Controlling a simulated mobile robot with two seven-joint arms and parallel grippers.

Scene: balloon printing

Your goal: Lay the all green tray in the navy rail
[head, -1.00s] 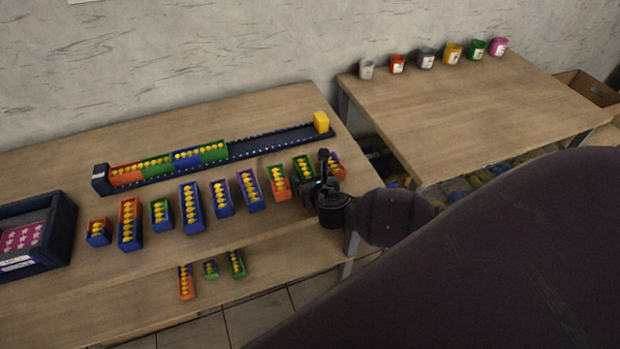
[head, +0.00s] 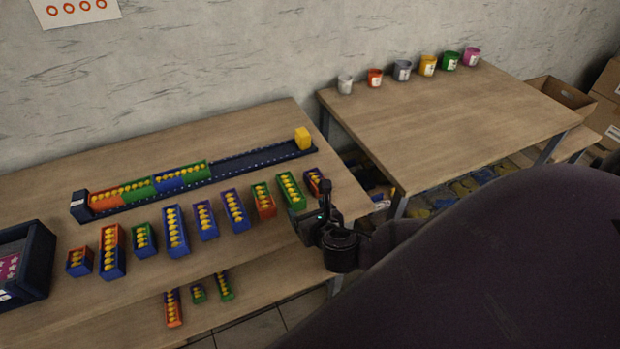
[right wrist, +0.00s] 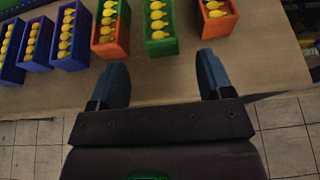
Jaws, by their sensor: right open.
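The all green tray (head: 290,190) with yellow pieces stands near the right end of the row of trays on the table. It also shows in the right wrist view (right wrist: 159,28), upper middle, beyond my fingertips. My right gripper (head: 308,217) is open and empty, just in front of the tray's near end and apart from it. In the right wrist view the two fingers (right wrist: 162,78) are spread wide with bare tabletop between them. The navy rail (head: 255,159) lies behind the row. Its left part holds an orange-and-green tray (head: 121,192) and a blue-and-green tray (head: 182,176); its right part is empty.
A yellow block (head: 302,138) sits at the rail's right end. An orange-and-purple tray (head: 317,181) stands close right of the green tray, an orange-and-green one (head: 263,199) close left. Several more trays continue leftward. A lower shelf holds small trays (head: 198,293). A second table (head: 440,120) carries cups.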

